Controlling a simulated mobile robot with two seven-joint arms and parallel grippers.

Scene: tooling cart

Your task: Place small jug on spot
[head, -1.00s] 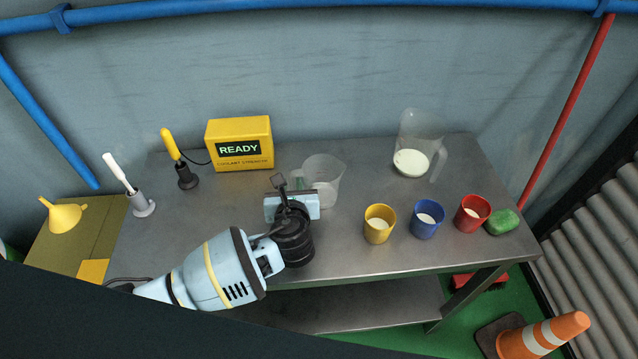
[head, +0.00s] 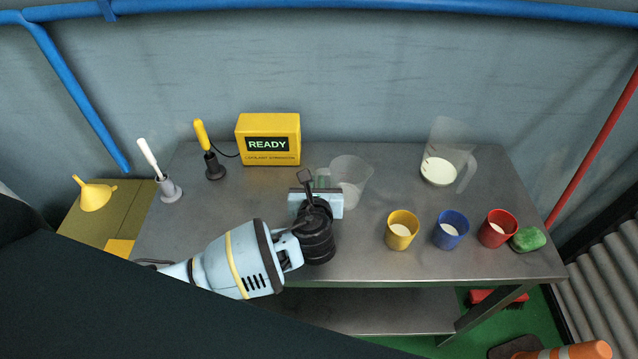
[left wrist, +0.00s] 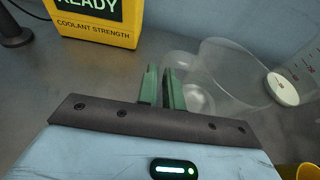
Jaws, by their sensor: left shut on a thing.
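The small jug (head: 352,180) is clear and looks empty. It is upright at the middle of the steel table, right of the yellow box. My left gripper (head: 320,183) is at the jug's left side, shut on it. In the left wrist view the green fingers (left wrist: 162,88) are close together against the clear jug (left wrist: 198,98); the exact grip is hard to see through the plastic. I cannot tell whether the jug's base touches the table. No marked spot can be made out. My right gripper is not in view.
A larger clear jug (head: 440,172) with white liquid stands at the back right. A yellow READY box (head: 268,150) stands at back left. The steel table (head: 385,265) is clear before the jug.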

